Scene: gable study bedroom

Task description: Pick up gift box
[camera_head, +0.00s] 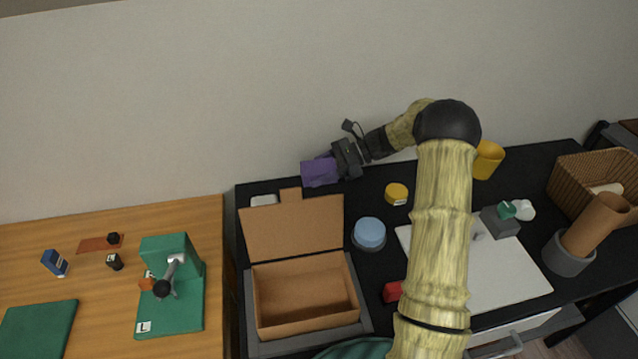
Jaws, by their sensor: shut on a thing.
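The gift box (319,171) is a small purple box near the wall, at the back of the black desk. My gripper (338,162) is shut on its right side. My arm reaches in from the lower right and bends down to the left toward the box. The gripper covers the box's right end. I cannot tell for sure whether the box is clear of the desk.
An open cardboard box (294,226) with its lid up stands in front. A blue round container (369,233), yellow tin (396,194), yellow cup (487,160), white board (510,275) and wicker basket (570,185) are to the right. A wooden desk (60,230) adjoins at left.

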